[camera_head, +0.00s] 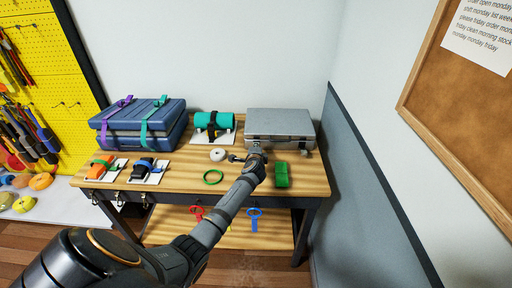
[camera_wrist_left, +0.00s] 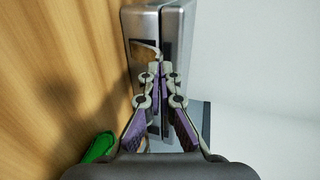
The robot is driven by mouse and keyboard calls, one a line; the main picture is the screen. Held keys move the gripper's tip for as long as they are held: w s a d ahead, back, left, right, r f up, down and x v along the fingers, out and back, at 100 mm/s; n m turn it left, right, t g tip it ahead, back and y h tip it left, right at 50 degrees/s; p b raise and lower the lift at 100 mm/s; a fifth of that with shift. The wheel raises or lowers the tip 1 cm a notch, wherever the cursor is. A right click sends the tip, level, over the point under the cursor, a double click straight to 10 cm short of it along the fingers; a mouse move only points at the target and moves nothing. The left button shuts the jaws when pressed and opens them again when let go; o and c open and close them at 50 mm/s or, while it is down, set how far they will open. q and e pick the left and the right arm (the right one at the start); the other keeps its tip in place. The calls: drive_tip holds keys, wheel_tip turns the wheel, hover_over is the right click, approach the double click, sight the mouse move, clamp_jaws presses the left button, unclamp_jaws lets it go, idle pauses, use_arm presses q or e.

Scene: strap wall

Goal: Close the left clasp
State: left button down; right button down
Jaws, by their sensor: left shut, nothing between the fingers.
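The grey hard case (camera_head: 285,122) stands at the back right of the workbench, with its lid down. In the left wrist view the case (camera_wrist_left: 174,22) shows close up, with a dark seam running along it. A clasp-like metal plate (camera_wrist_left: 145,49) sits beside the seam, just beyond my fingertips; I cannot tell whether it is latched. My left gripper (camera_head: 256,149) is at the case's front left. In the left wrist view its fingers (camera_wrist_left: 158,70) are shut and empty, close to the case; contact is unclear. My right gripper is not in view.
A blue case (camera_head: 140,122) and a teal roll (camera_head: 213,120) stand left. A grey partition (camera_head: 370,185) borders the right side.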

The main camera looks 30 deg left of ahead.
use_arm(q)
drive_tip(key=shift+w+a+r+g+h+p, duration=0.2)
drive_tip(key=shift+w+a+r+p, duration=0.3)
drive_tip(key=shift+p, duration=0.5)
drive_tip(key=shift+w+a+r+g+h+p, duration=0.1)
drive_tip(key=shift+w+a+r+g+p, duration=0.2)
drive_tip(key=shift+w+r+p, duration=0.55)
drive_tip(key=shift+s+f, duration=0.1)
drive_tip(key=shift+f, duration=0.1)
drive_tip(key=shift+r, duration=0.1)
drive_tip(key=shift+r+p, duration=0.8)
drive_tip(key=shift+p, duration=0.2)
